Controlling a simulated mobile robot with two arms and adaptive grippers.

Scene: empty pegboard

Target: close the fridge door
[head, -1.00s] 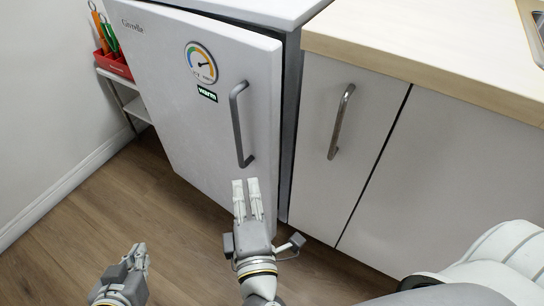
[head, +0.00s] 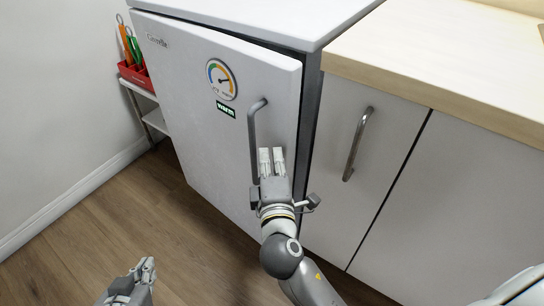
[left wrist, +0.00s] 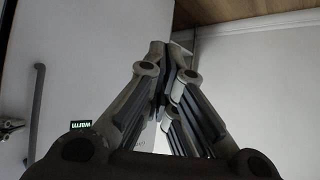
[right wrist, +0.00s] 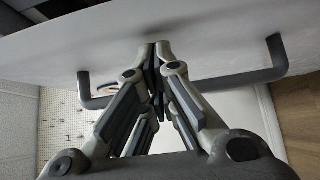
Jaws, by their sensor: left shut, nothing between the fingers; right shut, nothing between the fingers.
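The white fridge door (head: 205,120) stands slightly ajar, with a dark gap along its right edge beside the fridge body (head: 312,110). It carries a grey vertical handle (head: 252,135), a dial and a green "warm" label. My right gripper (head: 272,155) is shut and empty, just right of the handle's lower half. In the right wrist view the fingertips (right wrist: 156,48) are close to the door face beside the handle (right wrist: 100,102); contact is unclear. My left gripper (head: 146,266) is shut and empty, low at the left, away from the door. The handle also shows in the left wrist view (left wrist: 36,110).
A cabinet (head: 350,200) with a metal handle (head: 357,143) and wooden countertop (head: 440,70) adjoins the fridge on the right. A red tool holder (head: 136,75) stands on a small shelf at left. The wooden floor (head: 130,220) before the door is clear.

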